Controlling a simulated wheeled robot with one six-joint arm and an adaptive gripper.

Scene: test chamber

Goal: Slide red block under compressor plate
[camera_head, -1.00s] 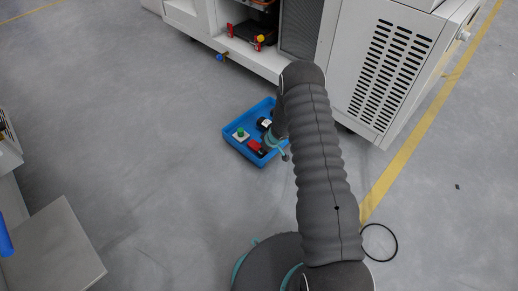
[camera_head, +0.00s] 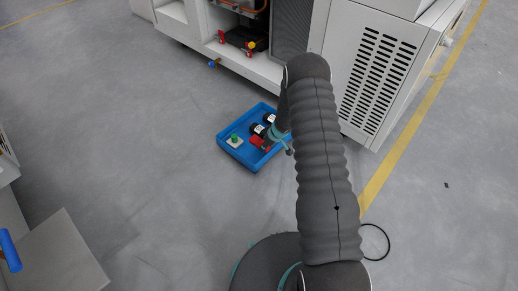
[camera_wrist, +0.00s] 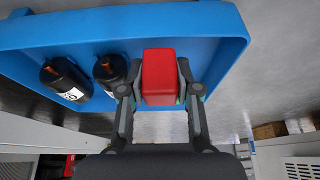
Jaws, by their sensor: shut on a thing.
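The red block (camera_wrist: 158,68) is between the two fingers of my gripper (camera_wrist: 160,88), which is shut on it in the wrist view. It also shows in the head view (camera_head: 257,142), at the blue tray (camera_head: 254,168); whether it touches the tray floor I cannot tell. My arm partly hides the gripper in the head view. The open machine bay at the top of the head view holds a dark compressor (camera_head: 243,38) with red feet or clamps at its base. A separate plate under it is too small to make out.
The tray also holds two black cylinders with white labels (camera_wrist: 67,80) and a green knob on a pale base (camera_head: 235,140). The white machine cabinet (camera_head: 375,75) stands behind the tray. Grey floor (camera_head: 130,130) is clear to the left.

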